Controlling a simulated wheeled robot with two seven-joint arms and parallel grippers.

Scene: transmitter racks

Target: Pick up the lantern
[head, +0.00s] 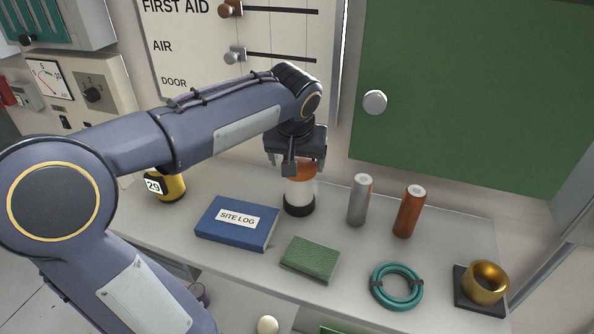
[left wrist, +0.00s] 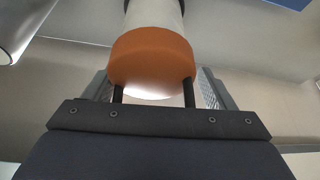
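The lantern (head: 299,192) stands upright on the grey bench, with a white body, an orange top and a black base. My left gripper (head: 295,165) is above it, pointing down, with its fingers at the orange top. In the left wrist view the lantern's orange cap (left wrist: 152,58) lies between the two open fingers (left wrist: 153,88), with a narrow gap visible at each side. Two thin black posts show by the cap. My right gripper is in neither view.
A blue site log (head: 237,223) and a green book (head: 310,259) lie in front. A grey cylinder (head: 358,201) and an orange cylinder (head: 408,213) stand to the right. A teal coil (head: 397,286), a brass ring (head: 486,284) and a yellow object marked 29 (head: 172,187) are farther out.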

